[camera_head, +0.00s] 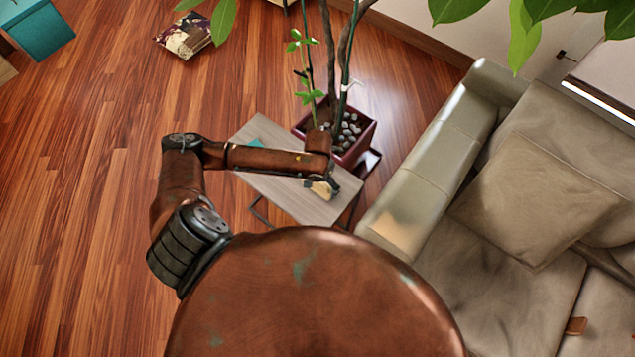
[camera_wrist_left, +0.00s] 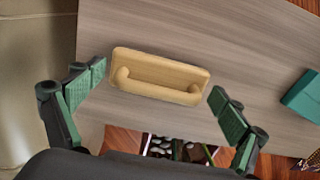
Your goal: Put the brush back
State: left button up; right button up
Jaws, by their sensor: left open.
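The brush (camera_wrist_left: 160,76), a light wooden block with a bar handle, lies on the small wood-grain side table (camera_wrist_left: 225,40). In the head view the brush (camera_head: 322,188) is partly hidden by my left gripper, near the edge of the table (camera_head: 300,206). My left gripper (camera_wrist_left: 159,86) is open. Its green-padded fingers are on either side of the brush's ends, apart from it in the picture. In the head view my left gripper (camera_head: 320,181) is over the table. My right gripper is not in view.
A teal object (camera_wrist_left: 302,95) lies on the same table. A dark red planter (camera_head: 367,130) with pebbles and stems stands beside the table. A beige sofa (camera_head: 430,175) is at the right. A teal box (camera_head: 38,32) is at the far left. The wooden floor at left is mostly clear.

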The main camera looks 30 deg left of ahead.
aim_at(318, 182)
pick_arm(q)
jog(key=shift+r, duration=0.15)
notch_tip(318, 182, up, 12)
jog(key=p, duration=0.3)
dwell(0.4)
